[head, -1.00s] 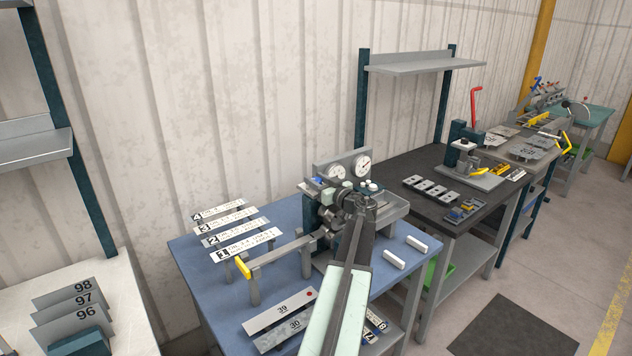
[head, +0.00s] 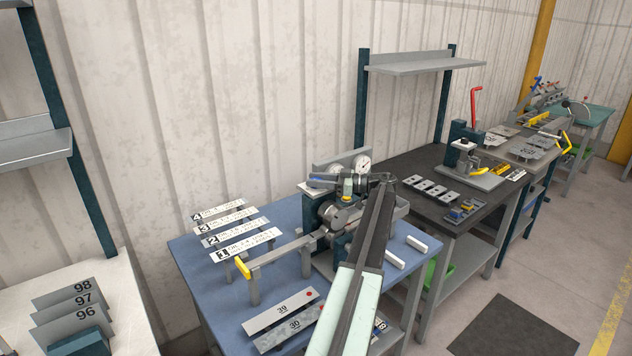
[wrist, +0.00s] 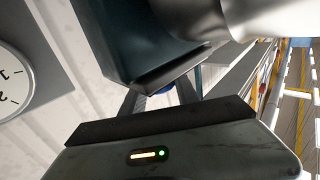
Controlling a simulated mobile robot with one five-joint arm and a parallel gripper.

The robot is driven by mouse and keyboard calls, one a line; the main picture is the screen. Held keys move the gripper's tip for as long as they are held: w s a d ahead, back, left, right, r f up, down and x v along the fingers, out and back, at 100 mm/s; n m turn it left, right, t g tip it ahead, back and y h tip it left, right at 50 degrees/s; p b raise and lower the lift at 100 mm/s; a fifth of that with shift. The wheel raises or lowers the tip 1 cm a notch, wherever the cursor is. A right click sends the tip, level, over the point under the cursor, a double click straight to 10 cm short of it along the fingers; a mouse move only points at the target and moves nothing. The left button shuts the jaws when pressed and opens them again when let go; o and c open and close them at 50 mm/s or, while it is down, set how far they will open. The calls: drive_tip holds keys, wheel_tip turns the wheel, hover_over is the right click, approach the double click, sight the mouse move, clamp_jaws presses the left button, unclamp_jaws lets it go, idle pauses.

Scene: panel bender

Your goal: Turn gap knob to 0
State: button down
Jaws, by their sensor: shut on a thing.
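The panel bender (head: 340,215) stands on a blue-topped bench, with a long grey arm reaching left to a yellow end. My gripper (head: 316,181) points left across the machine's upper part. In the wrist view, my gripper's fingers (wrist: 160,98) are shut on a small blue knob (wrist: 166,90), which is mostly hidden. Its scale and setting cannot be read. One round dial (head: 362,163) shows behind my wrist, and a dial (wrist: 12,82) also shows at the left of the wrist view.
Numbered strips (head: 240,230) lie on a rack at the bench's left. Plates (head: 283,315) lie at the front, and white blocks (head: 416,243) at the right. A dark bench (head: 420,165) with another press adjoins on the right. Open floor lies front right.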

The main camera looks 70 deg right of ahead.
drive_tip(key=shift+w+a+n+y, duration=0.1)
drive_tip(key=shift+w+n+y, duration=0.05)
drive_tip(key=shift+n+y, duration=0.2)
drive_tip(key=c, duration=0.9)
unclamp_jaws()
drive_tip(key=shift+w+f, duration=0.1)
drive_tip(key=v, duration=0.8)
